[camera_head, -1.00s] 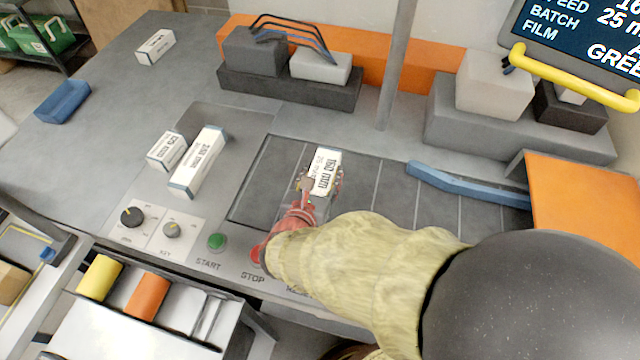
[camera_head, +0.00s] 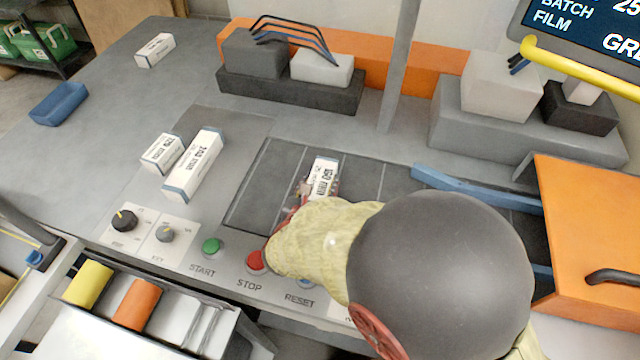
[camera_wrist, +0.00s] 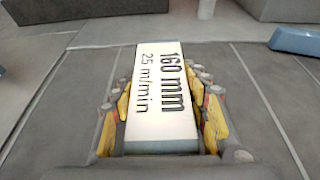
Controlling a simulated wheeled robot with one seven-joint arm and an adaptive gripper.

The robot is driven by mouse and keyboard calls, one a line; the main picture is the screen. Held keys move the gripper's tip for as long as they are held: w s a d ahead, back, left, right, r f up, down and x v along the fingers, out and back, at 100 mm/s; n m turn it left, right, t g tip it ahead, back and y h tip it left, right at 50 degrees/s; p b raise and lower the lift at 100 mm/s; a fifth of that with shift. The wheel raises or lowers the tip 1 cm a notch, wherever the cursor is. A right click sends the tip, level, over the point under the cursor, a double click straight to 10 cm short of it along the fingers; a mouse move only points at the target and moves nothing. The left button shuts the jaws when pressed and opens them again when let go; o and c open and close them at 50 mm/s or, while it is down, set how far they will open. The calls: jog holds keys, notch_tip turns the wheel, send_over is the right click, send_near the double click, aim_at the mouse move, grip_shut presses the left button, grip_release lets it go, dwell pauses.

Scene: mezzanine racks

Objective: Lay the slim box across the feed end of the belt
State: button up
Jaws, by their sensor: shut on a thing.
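The slim white box (camera_head: 323,180) marked 160 mm, 25 m/min is at the dark belt (camera_head: 262,185), near its left, feed-side part. Its long side runs front to back in the head view, along the belt's cross lines. My gripper (camera_wrist: 160,125) is shut on this box (camera_wrist: 160,95), with yellow-padded fingers on both long sides. In the head view my arm hides most of the gripper and the box's near end. I cannot tell whether the box touches the belt.
Two other white boxes (camera_head: 194,165) (camera_head: 162,153) lie on the grey plate left of the belt. A blue guide rail (camera_head: 470,188) and an orange hood (camera_head: 590,230) stand right. START (camera_head: 211,246) and STOP (camera_head: 256,260) buttons line the front. A grey post (camera_head: 400,70) rises behind.

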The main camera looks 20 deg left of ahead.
jog(key=shift+f, duration=0.2)
jog(key=o, duration=1.3)
jog(key=shift+o, duration=0.5)
jog(key=shift+r, duration=0.15)
jog(key=shift+s+r, duration=0.2)
jog(key=p+v, duration=0.3)
jog(key=v, duration=0.8)
jog(key=shift+s+p, duration=0.3)
jog(key=shift+p, duration=0.05)
jog(key=shift+d, duration=0.1)
